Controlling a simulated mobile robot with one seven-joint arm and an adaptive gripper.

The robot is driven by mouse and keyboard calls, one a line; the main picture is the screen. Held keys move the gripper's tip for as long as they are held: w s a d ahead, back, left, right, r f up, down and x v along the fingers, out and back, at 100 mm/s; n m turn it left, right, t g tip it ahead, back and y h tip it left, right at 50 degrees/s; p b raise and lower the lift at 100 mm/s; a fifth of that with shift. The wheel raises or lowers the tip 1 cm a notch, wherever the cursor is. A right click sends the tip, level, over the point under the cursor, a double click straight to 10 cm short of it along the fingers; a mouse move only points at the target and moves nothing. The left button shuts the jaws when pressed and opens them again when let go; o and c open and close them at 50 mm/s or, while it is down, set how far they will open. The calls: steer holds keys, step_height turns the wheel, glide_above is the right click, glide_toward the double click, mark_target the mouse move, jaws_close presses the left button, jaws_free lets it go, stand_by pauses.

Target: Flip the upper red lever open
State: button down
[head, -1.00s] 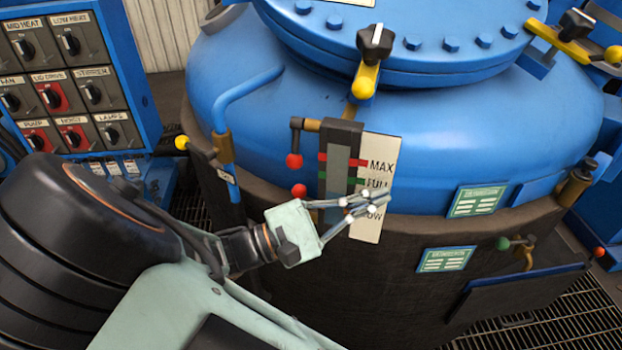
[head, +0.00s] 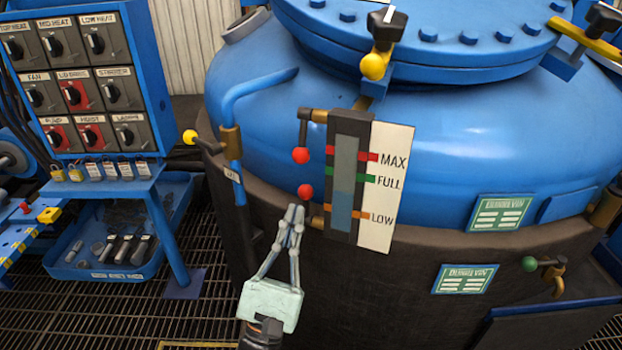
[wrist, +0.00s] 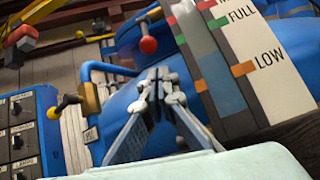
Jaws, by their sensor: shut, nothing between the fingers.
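The upper red lever is a dark handle that hangs down from the top left of the level gauge (head: 345,178) and ends in a red ball (head: 301,155). A second red ball (head: 305,191), of the lower lever, sits just below it. My gripper (head: 295,212) is shut and empty, pointing up, with its tips just under the lower ball in the head view. In the wrist view the shut fingers (wrist: 160,82) are in the middle, and a red ball (wrist: 148,45) shows above them, apart from the tips. I cannot tell whether the tips touch the lower ball.
The white MAX/FULL/LOW plate (head: 385,185) stands right of the gauge. A blue pipe (head: 235,130) and a yellow-knobbed lever (head: 190,137) are to the left on the blue vessel (head: 440,130). A switch panel (head: 78,85) stands at far left. Open grating floor lies below left.

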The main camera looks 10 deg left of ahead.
mark_target(303, 135)
steer(key=shift+s+a+f+n+y, duration=0.1)
steer(key=shift+a+f+n+y, duration=0.1)
steer(key=shift+a+n+y, duration=0.25)
steer(key=shift+s+a+f+n+y, duration=0.1)
steer(key=shift+f+n+y, duration=0.15)
steer(key=shift+y, duration=0.3)
steer(key=shift+w+r, duration=0.1)
steer(key=b+x, duration=0.1)
steer(key=x, duration=0.9)
steer(key=shift+r, duration=0.1)
steer(key=shift+s+r+h+p, duration=0.2)
steer(key=shift+s+h+p, duration=0.1)
steer(key=shift+p, duration=0.4)
